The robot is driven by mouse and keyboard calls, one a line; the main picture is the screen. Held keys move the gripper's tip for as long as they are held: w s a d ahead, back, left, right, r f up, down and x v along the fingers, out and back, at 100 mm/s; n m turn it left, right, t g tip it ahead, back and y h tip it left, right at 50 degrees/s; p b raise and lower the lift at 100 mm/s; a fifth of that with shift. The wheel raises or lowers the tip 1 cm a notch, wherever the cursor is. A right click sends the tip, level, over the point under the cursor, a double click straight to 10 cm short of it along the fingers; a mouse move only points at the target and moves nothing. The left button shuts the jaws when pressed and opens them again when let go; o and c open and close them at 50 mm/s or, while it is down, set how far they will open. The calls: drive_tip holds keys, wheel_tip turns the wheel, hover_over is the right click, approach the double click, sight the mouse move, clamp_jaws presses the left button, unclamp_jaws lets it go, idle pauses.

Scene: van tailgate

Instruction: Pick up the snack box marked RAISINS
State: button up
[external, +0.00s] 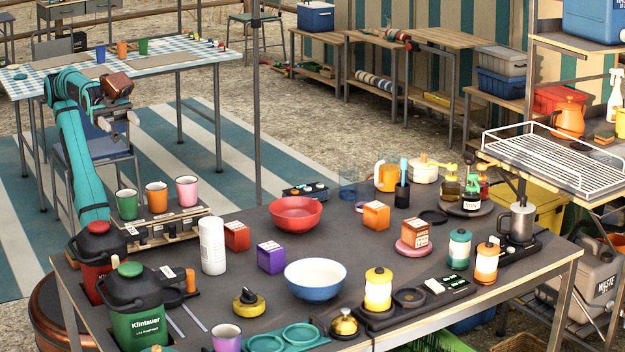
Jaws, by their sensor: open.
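Several small snack boxes stand on the dark table (340,240): a red box (236,236), a purple box (271,258), an orange box (376,215) and a brown box (415,234) on a pink round dish (412,248). Their labels are too small to read, so I cannot tell which is marked RAISINS. My gripper (125,123) is open and empty. It is raised at the left, above and behind the row of cups, well apart from all the boxes.
Green, orange and pink cups (157,195) stand on a rack at the table's left. A white cylinder (212,246) stands left of the red box. A red bowl (296,213) and a blue-white bowl (315,280) flank the boxes. Two dark-lidded canisters (136,315) fill the left front.

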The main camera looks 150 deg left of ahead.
drive_tip(key=shift+o, duration=0.5)
drive_tip(key=n+g, duration=0.1)
drive_tip(key=g, duration=1.6)
hover_over(271, 246)
wheel_tip(271, 246, down, 9)
wheel_tip(271, 246, down, 17)
drive_tip(key=shift+f, duration=0.15)
drive_tip(key=c, duration=1.1)
